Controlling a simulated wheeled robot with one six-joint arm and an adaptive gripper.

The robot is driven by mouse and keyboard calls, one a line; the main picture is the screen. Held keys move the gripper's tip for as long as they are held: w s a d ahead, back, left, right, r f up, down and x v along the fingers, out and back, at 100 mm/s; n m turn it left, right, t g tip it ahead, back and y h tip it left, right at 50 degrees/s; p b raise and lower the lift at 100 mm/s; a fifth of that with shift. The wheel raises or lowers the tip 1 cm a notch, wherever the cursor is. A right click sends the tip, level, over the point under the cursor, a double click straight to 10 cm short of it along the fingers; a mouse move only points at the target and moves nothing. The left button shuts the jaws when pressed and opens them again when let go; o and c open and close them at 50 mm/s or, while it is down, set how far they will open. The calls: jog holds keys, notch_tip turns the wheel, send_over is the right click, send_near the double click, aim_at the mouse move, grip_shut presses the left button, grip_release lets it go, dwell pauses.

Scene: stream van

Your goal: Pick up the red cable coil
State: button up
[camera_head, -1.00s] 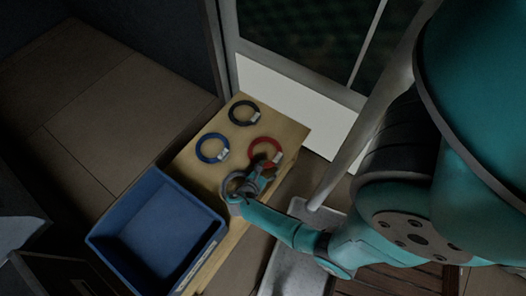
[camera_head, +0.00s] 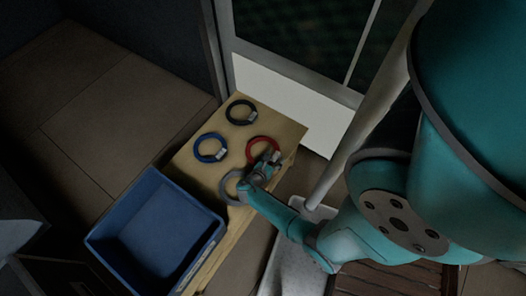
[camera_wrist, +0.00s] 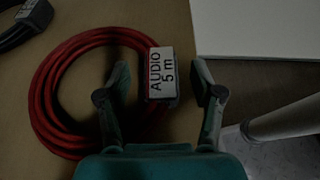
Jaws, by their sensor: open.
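The red cable coil (camera_head: 263,149) lies flat on the wooden bench top (camera_head: 185,172), near its right edge. In the wrist view the red coil (camera_wrist: 52,92) fills the left side, with a white tag (camera_wrist: 161,73) reading "AUDIO 5 m" on its right side. My gripper (camera_head: 271,158) is over the coil's lower right part in the head view. In the wrist view my gripper (camera_wrist: 160,82) is open, with the tag and the coil's right side between its two fingers. I cannot tell how high the fingertips are above the bench.
A blue coil (camera_head: 210,148), a black coil (camera_head: 241,112) and a grey coil (camera_head: 229,187) lie on the same bench. A blue bin (camera_head: 205,247) stands at the bench's lower left. A white panel (camera_head: 285,104) rises behind, and a pale pole (camera_head: 345,165) stands to the right.

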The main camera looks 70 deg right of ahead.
grip_shut()
dwell(0.4)
